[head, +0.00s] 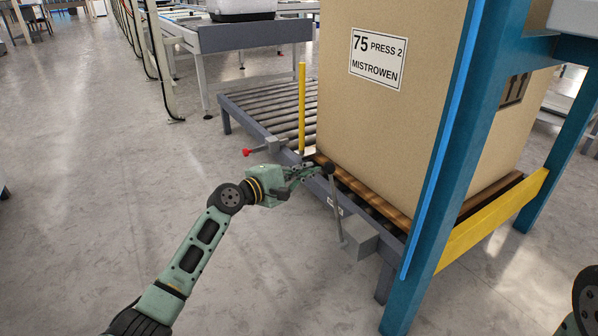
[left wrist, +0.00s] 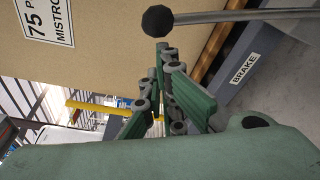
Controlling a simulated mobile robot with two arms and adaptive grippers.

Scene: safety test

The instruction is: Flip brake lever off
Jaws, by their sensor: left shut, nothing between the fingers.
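The brake lever (head: 335,208) is a grey rod with a black ball knob. It rises nearly upright, leaning slightly left, from a grey box (head: 361,238) on the conveyor's side rail. It also shows in the left wrist view (left wrist: 225,16), crossing the top with its knob at the left end. A white BRAKE label (left wrist: 244,69) is on the rail beside it. My left gripper (head: 312,171) is shut and empty, its fingertips just left of the knob. In the left wrist view its fingers (left wrist: 165,52) point toward the knob; I cannot tell if they touch.
A large cardboard box (head: 400,120) stands on the roller conveyor (head: 285,105) behind the lever. A blue post (head: 445,170) and yellow bar (head: 490,222) stand to the right. A red-knobbed handle (head: 248,152) sticks out left of the conveyor. The floor at left is clear.

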